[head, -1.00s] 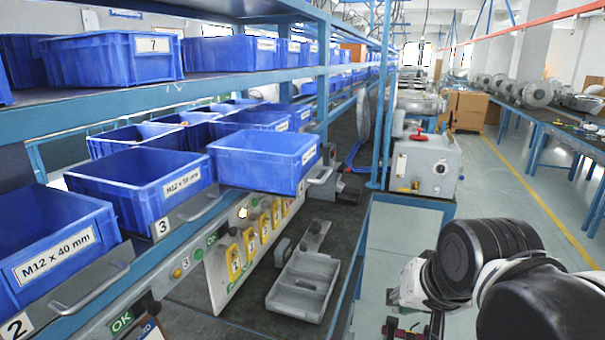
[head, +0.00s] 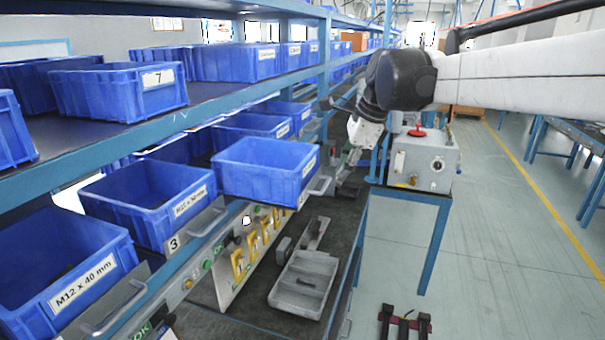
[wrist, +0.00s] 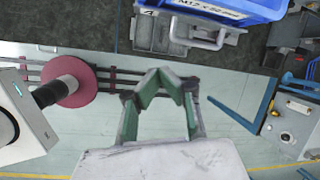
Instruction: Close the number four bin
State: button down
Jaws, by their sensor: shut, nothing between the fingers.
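The number four bin is a blue bin (head: 262,178) in the lower row. It juts out past the bin marked 3 beside it. In the wrist view its blue front (wrist: 240,8) shows at the top edge, with a "4" plate and a grey pull handle (wrist: 195,38) below it. My gripper (head: 347,163) is to the right of the bin in the head view, apart from it. In the wrist view my gripper (wrist: 158,76) has its green-padded fingertips together and empty, below the handle. The bin's far inside is hidden.
Bin 3 (head: 150,200) and the M12 x 40 bin (head: 60,262) stand to the left. A shelf of blue bins (head: 120,90) runs above. A grey tray (head: 303,283) lies on the dark bench below. A grey box with a red knob (head: 425,160) stands behind my arm.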

jog(key=w+a+r+m+p, duration=0.1)
jog(key=w+a+m+p, duration=0.1)
jog(key=w+m, duration=0.35)
notch_tip(320, 180, down, 9)
jog(key=w+a+n, duration=0.1)
jog(key=w+a, duration=0.1)
jog(key=a, duration=0.1)
jog(key=shift+w+n+g+y+p, duration=0.2)
jog(key=shift+n+g+y+p, duration=0.1)
jog(key=shift+n+g+y, duration=0.1)
jog(key=shift+w, duration=0.1)
